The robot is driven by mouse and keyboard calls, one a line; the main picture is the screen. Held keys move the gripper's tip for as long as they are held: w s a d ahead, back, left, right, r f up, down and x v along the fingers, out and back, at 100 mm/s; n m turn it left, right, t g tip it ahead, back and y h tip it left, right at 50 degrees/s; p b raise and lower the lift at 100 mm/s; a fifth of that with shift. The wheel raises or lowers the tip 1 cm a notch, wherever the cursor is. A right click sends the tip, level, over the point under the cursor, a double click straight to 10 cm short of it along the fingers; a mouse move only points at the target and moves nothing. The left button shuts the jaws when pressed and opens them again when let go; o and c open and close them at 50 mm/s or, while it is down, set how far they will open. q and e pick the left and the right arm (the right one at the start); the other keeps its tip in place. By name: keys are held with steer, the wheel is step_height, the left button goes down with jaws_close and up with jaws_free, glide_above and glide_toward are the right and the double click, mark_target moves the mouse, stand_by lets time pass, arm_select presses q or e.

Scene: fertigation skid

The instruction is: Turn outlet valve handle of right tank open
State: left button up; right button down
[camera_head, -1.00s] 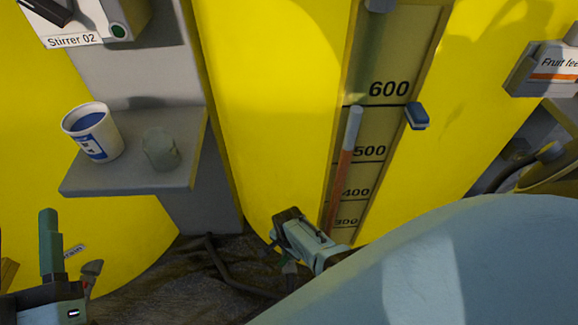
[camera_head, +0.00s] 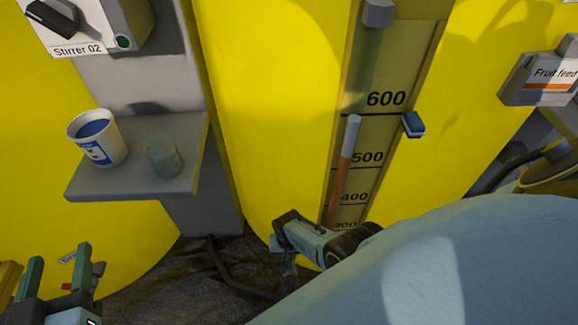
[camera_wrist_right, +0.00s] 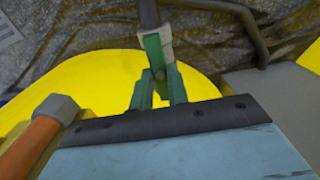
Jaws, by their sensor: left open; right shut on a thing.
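The right tank (camera_head: 270,100) is the large yellow one with the level scale. In the head view my right gripper (camera_head: 283,263) is low at its base, and my own arm covers much of that area. In the right wrist view its two green fingers (camera_wrist_right: 159,84) are shut on the small green outlet valve handle (camera_wrist_right: 154,50), which sits beside a grey fitting under a dark pipe. The handle's exact angle is hard to tell. My left gripper (camera_head: 56,268) is open and empty at the lower left, in front of the left tank (camera_head: 30,150).
A grey shelf (camera_head: 130,185) holds a white and blue cup (camera_head: 97,138) and a grey-green jar (camera_head: 164,157). The Stirrer 02 box (camera_head: 120,22) is above. A dark hose (camera_head: 235,285) lies on the floor. A Fruit feed box (camera_head: 540,75) is at the right.

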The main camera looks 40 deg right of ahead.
mark_target(289, 256)
arm_select(q)
steer(key=shift+f, duration=0.1)
arm_select(e)
steer(key=shift+n, duration=0.3)
steer(key=c, duration=1.4)
jaws_free()
steer(key=shift+o, duration=0.2)
step_height(289, 256, up, 3)
steer(key=p, duration=0.3)
arm_select(q)
steer(key=s+a+f+g+y+p, duration=0.2)
steer(key=s+a+f+g+y, duration=0.35)
steer(key=s+f+g, duration=0.8)
arm_select(e)
step_height(289, 256, up, 3)
steer(key=shift+f, duration=0.1)
arm_select(q)
steer(key=a+f+p, duration=0.3)
steer(key=a+f, duration=0.1)
steer(key=f, duration=0.3)
steer(key=s+a+f+p, duration=0.1)
steer(key=a+f+p, duration=0.2)
steer(key=f, duration=0.5)
steer(key=shift+a+f+n, duration=0.15)
steer(key=shift+a+n, duration=0.15)
steer(key=shift+a, duration=0.15)
arm_select(e)
step_height(289, 256, up, 8)
steer(key=shift+f, duration=0.25)
